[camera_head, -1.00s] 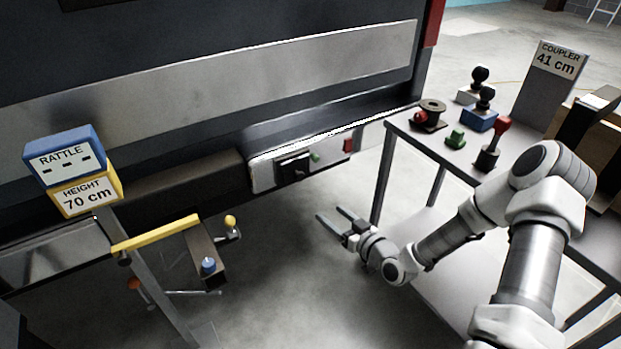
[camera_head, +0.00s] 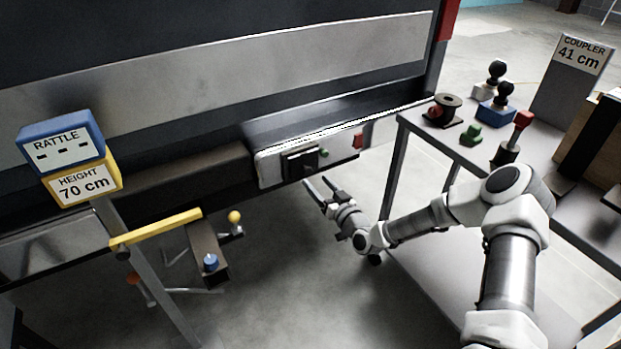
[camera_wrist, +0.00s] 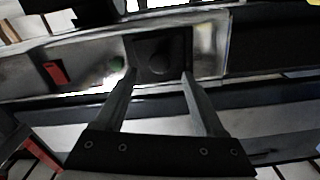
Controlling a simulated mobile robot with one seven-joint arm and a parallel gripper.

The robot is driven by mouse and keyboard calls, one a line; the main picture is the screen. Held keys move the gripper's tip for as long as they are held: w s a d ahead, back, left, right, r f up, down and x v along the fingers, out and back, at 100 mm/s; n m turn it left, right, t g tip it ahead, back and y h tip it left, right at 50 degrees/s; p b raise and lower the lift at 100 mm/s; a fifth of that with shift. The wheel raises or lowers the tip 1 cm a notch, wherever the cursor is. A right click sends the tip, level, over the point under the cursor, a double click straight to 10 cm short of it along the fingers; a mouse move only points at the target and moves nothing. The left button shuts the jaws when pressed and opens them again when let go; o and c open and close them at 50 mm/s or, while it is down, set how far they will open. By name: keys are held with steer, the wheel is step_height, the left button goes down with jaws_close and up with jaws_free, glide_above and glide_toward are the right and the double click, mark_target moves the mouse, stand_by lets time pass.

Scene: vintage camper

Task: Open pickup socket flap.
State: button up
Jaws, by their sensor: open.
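The socket flap (camera_head: 300,163) is a dark square piece on the light metal bumper plate (camera_head: 268,170) at the middle of the head view. It lies flat against the plate and looks shut. In the wrist view the dark flap (camera_wrist: 160,54) is at the top middle, with a rounded bump on it. My gripper (camera_head: 319,188) is open and empty, just below and in front of the flap, its fingers pointing up toward it.
A green knob (camera_head: 323,153) and a red block (camera_head: 358,140) sit right of the flap on the plate. A table (camera_head: 560,160) with several coupler parts stands at right. A yellow-barred stand (camera_head: 155,229) is at left.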

mark_target(309, 173)
steer(key=x, duration=0.5)
steer(key=shift+s+b, duration=0.1)
steer(key=shift+b, duration=0.3)
jaws_close()
stand_by(1.0)
